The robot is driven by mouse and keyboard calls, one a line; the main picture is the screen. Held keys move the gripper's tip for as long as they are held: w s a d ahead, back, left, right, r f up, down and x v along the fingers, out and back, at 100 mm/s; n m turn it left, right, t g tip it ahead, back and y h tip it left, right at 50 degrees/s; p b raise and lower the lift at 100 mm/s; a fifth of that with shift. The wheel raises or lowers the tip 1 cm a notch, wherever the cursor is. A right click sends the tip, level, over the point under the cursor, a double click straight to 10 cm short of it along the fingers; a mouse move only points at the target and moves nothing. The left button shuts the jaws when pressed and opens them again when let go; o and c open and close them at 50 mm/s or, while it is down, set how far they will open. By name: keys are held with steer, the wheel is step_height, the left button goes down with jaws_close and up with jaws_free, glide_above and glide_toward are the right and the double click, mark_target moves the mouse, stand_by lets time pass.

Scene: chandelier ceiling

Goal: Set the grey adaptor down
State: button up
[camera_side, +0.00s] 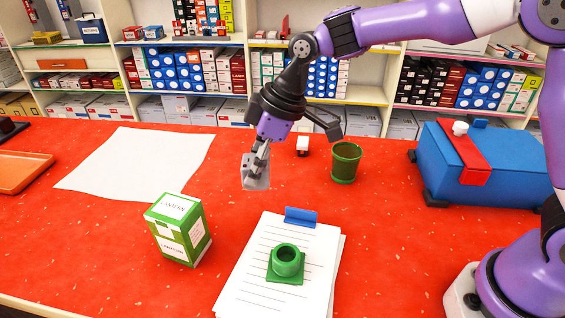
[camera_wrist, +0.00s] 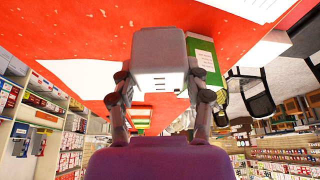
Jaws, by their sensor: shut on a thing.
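The grey adaptor (camera_side: 256,172) is a small grey block held between the fingertips of my gripper (camera_side: 258,158). In the side view it hangs above the red table, left of the green cup. The gap beneath it is hard to judge. In the wrist view the adaptor (camera_wrist: 159,60) fills the middle, with a finger of my gripper (camera_wrist: 158,92) on each side of it. My gripper is shut on it.
A green and white box (camera_side: 180,229) stands front left. A clipboard (camera_side: 248,280) with paper bears a green fitting (camera_side: 286,262). A green cup (camera_side: 345,162), a small white-topped item (camera_side: 303,145) and a blue toolbox (camera_side: 470,165) stand right. White paper (camera_side: 135,162) and an orange tray (camera_side: 22,172) lie left.

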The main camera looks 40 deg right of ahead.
steer(key=shift+s+a+r, duration=0.4)
steer(key=shift+s+d+r, duration=0.1)
steer(key=shift+s+r, duration=0.05)
steer(key=shift+s, duration=0.05)
steer(key=s+d+m+h, duration=0.3)
steer(key=d+m, duration=0.7)
steer(key=d, duration=0.1)
steer(key=s+d+m+h, duration=0.4)
steer(key=d+m, duration=0.6)
steer(key=d, duration=0.1)
steer(key=shift+t, duration=0.3)
steer(key=d+f, duration=0.2)
steer(key=d, duration=0.1)
steer(key=d+f, duration=0.2)
steer(key=d, duration=0.2)
steer(key=d+f, duration=0.2)
steer(key=d, duration=0.1)
steer(key=shift+w+d, duration=0.2)
steer(key=shift+d+f, duration=0.25)
steer(key=shift+d, duration=0.05)
steer(key=shift+d+f, duration=0.1)
steer(key=shift+f, duration=0.25)
steer(key=shift+w+f, duration=0.1)
steer(key=shift+f, duration=1.55)
steer(key=shift+f, duration=0.1)
